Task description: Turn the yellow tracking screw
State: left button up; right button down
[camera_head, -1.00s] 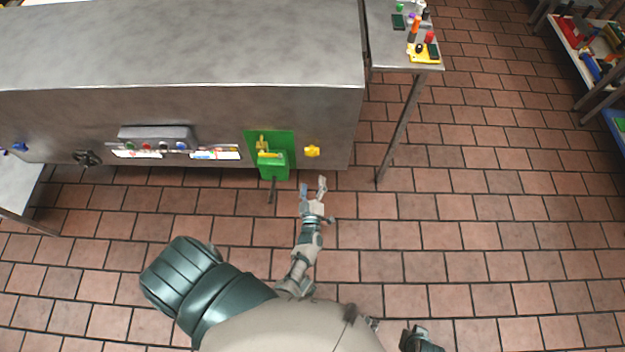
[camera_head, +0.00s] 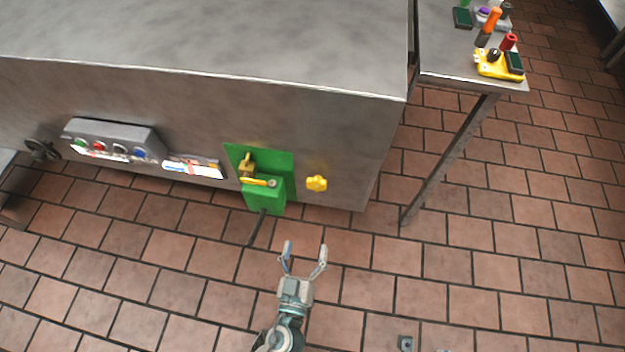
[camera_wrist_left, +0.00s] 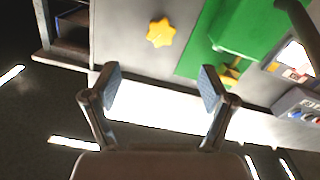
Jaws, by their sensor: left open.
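The yellow tracking screw (camera_head: 316,183) is a knob on the front face of the steel machine, to the right of a green panel. It also shows in the left wrist view as a yellow star-shaped knob (camera_wrist_left: 160,32), above the space between my fingers. My left gripper (camera_head: 304,256) is open and empty, in front of the machine and apart from the screw. Its two fingers (camera_wrist_left: 153,88) show spread in the left wrist view. At the bottom edge of the head view, small grey parts show, too little to identify as my right gripper.
The green box (camera_head: 264,196) with a yellow lever sits left of the screw. A control box with coloured buttons (camera_head: 112,143) and a dark handwheel (camera_head: 41,150) are further left. A steel side table (camera_head: 455,76) with tools stands right. The tiled floor in front is clear.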

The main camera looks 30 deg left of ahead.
aim_at(317, 189)
pick_arm(q)
jog(key=x, duration=1.7)
jog(key=shift+a+r, duration=0.3)
jog(key=shift+r, duration=0.05)
jog(key=c, duration=1.2)
